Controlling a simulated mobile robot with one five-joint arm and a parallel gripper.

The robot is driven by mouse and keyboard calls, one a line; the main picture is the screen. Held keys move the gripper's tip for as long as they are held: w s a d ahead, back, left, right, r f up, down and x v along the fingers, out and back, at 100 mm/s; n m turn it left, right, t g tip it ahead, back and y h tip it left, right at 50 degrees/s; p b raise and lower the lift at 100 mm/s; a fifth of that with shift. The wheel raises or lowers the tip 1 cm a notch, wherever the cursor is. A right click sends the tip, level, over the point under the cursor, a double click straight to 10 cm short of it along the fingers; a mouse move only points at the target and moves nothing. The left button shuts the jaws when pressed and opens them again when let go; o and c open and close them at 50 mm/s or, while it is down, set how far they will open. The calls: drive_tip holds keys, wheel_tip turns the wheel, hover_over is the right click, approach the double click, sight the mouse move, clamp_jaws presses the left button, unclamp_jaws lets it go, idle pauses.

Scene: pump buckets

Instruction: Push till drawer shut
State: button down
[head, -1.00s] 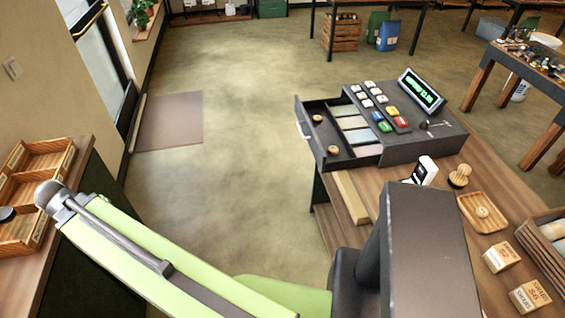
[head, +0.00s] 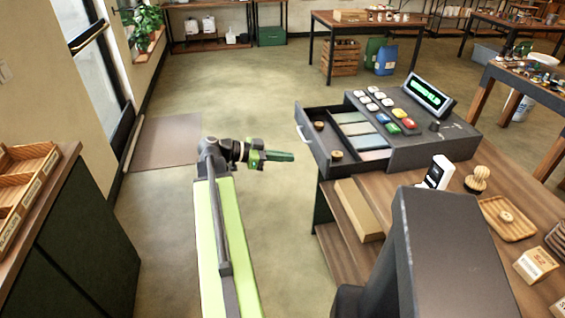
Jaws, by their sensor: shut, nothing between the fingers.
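The dark till (head: 428,140) stands on the wooden counter at the right, with coloured keys and a lit green display (head: 428,94). Its drawer (head: 339,140) sticks out open toward the left, showing pale note slots and two round wooden pieces inside. A light handle (head: 302,134) is on the drawer's left front. My gripper (head: 290,157) is shut and empty, with green fingers pointing right. In the picture it lies just left of the drawer front, with a small gap between them. I cannot tell its exact depth relative to the drawer.
The counter (head: 400,204) also holds a card reader (head: 436,172), a wooden stamp (head: 477,179) and a wooden tray (head: 508,219). A side cabinet (head: 72,235) with wooden trays stands at the left. Open floor lies between cabinet and counter.

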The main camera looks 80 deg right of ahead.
sight(319, 154)
drive_tip(key=s+d, duration=0.1)
drive_tip(key=s, duration=0.1)
drive_tip(key=s+d, duration=0.1)
drive_tip(key=s, duration=0.2)
drive_tip(key=s+d, duration=0.1)
drive_tip(key=s, duration=0.1)
drive_tip(key=shift+s+d, duration=0.15)
drive_tip(key=shift+s+d, duration=1.45)
drive_tip(key=shift+s, duration=1.7)
drive_tip(key=shift+s+d, duration=1.45)
drive_tip(key=shift+s, duration=1.65)
drive_tip(key=shift+s+d, duration=1.45)
drive_tip(key=shift+s, duration=1.7)
drive_tip(key=w+a, duration=0.2)
drive_tip(key=w, duration=0.2)
drive_tip(key=w+a, duration=0.2)
drive_tip(key=w, duration=0.2)
drive_tip(key=w+a, duration=0.2)
drive_tip(key=w, duration=0.2)
drive_tip(key=shift+w, duration=0.4)
